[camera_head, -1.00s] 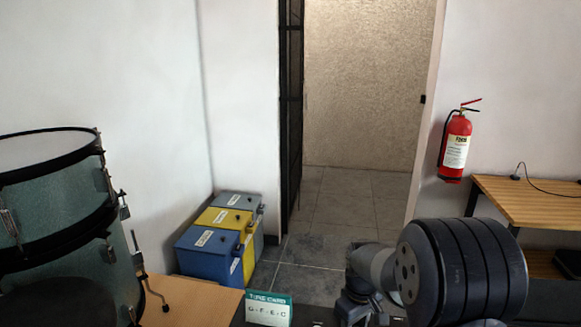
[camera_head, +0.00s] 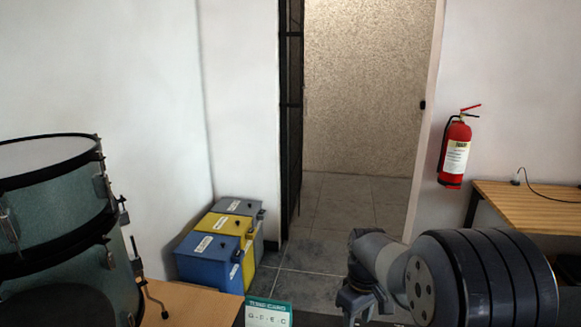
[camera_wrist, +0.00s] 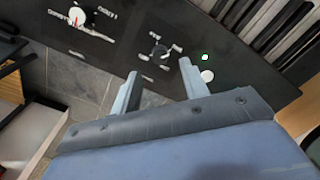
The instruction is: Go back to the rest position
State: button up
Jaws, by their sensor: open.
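My gripper (camera_wrist: 159,79) shows in the wrist view with its two grey fingers apart and nothing between them. It hangs over a black panel (camera_wrist: 115,32) with a white dial, a small central knob with labels around it, a green light and a white button. I cannot tell how high above the panel the fingers are. In the head view my arm's dark links fill the lower right, and the gripper itself is out of that view.
Blue, yellow and grey boxes (camera_head: 222,245) sit by the wall. The doorway floor (camera_head: 335,215) is clear.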

notch_tip(320, 180, down, 5)
jog(key=shift+f, duration=0.2)
jog(key=shift+r+m, duration=0.15)
jog(key=shift+m, duration=0.35)
jog(key=m, duration=0.4)
jog(key=shift+m, duration=0.3)
jog(key=m+b, duration=0.1)
jog(key=m, duration=0.5)
jog(key=m+b, duration=0.1)
jog(key=m, duration=0.5)
jog(key=m+b, duration=0.1)
jog(key=m, duration=0.3)
jog(key=shift+m, duration=0.3)
jog(key=shift+r, duration=0.15)
